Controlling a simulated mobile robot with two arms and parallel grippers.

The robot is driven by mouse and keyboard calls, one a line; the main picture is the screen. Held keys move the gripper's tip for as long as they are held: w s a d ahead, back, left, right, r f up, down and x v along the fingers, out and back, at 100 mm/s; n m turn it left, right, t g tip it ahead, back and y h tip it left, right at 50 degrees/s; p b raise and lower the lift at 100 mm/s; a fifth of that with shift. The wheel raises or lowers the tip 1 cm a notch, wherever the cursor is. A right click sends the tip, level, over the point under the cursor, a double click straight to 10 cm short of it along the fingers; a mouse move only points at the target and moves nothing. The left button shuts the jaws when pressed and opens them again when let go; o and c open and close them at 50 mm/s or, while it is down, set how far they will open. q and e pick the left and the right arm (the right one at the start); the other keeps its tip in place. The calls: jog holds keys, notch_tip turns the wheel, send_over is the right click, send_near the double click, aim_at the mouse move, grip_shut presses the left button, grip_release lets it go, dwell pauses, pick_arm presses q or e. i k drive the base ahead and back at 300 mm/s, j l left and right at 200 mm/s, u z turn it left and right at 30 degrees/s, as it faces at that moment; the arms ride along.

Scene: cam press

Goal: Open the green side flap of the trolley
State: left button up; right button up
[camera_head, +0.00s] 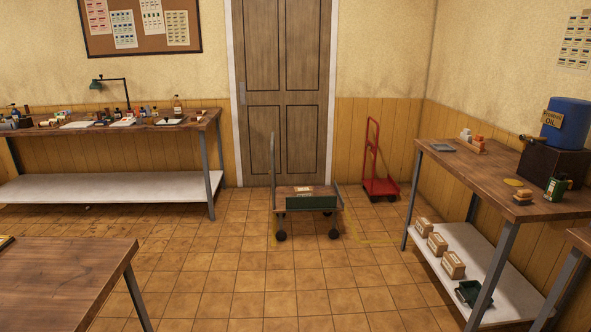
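The trolley (280,194) stands on the tiled floor in front of the wooden door, in the middle of the view. It has a wooden deck, dark wheels and a tall grey handle at its left end. The green side flap (311,202) is a dark green panel on the side facing me, toward the right. It looks upright. A small light-brown box (303,190) sits behind it on the deck. Neither of my grippers shows in this view.
A red hand truck (380,187) stands behind the trolley to the right. A workbench (480,185) with boxes on its lower shelf stands at right. A long bench (110,128) is at back left. A table corner (65,285) is at front left. The floor between is clear.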

aim_at(326, 202)
jog(key=i+z, duration=0.35)
jog(key=i, duration=1.85)
